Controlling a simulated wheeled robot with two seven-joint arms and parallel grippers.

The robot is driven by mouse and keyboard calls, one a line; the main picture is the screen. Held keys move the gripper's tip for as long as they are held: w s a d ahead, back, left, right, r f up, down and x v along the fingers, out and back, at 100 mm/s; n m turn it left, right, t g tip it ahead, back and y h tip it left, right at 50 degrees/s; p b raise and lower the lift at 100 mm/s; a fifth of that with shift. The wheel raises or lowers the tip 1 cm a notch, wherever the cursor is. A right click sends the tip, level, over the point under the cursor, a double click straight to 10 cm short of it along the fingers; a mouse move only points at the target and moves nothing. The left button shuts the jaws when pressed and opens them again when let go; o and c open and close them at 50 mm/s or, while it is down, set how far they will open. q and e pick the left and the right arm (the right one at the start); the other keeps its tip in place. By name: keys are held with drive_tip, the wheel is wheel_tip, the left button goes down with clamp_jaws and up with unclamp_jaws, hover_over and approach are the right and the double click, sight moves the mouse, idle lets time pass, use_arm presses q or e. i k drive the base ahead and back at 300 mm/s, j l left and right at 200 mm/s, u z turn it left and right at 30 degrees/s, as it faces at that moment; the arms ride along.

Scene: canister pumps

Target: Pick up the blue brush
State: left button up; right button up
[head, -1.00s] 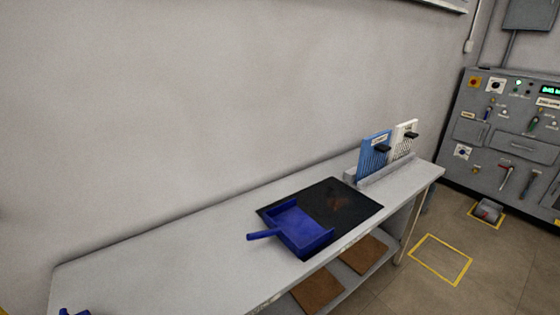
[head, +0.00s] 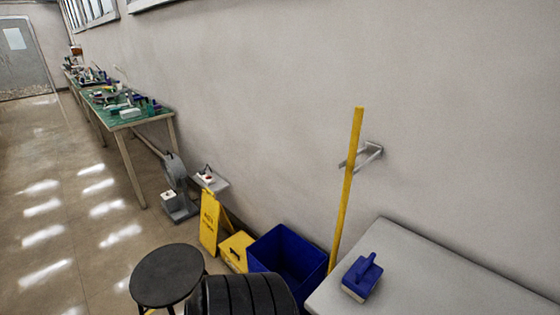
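The blue brush (head: 361,276) lies on the near left end of the light grey table (head: 440,285), in the lower right of the head view. Its blue handle points up and pale bristles show along its lower edge. It stands apart from the table's left edge, with bare tabletop around it. Neither of my grippers shows in the view.
Left of the table stand a blue bin (head: 288,258), a yellow pole (head: 347,185) leaning by a wall bracket (head: 366,156), a yellow floor sign (head: 209,222) and a black stool (head: 167,275). Green workbenches (head: 125,112) line the wall farther back. Open floor lies at left.

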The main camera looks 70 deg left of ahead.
sight(362, 278)
drive_tip(key=u, duration=1.45)
drive_tip(key=z, duration=1.8)
drive_tip(key=u, duration=1.8)
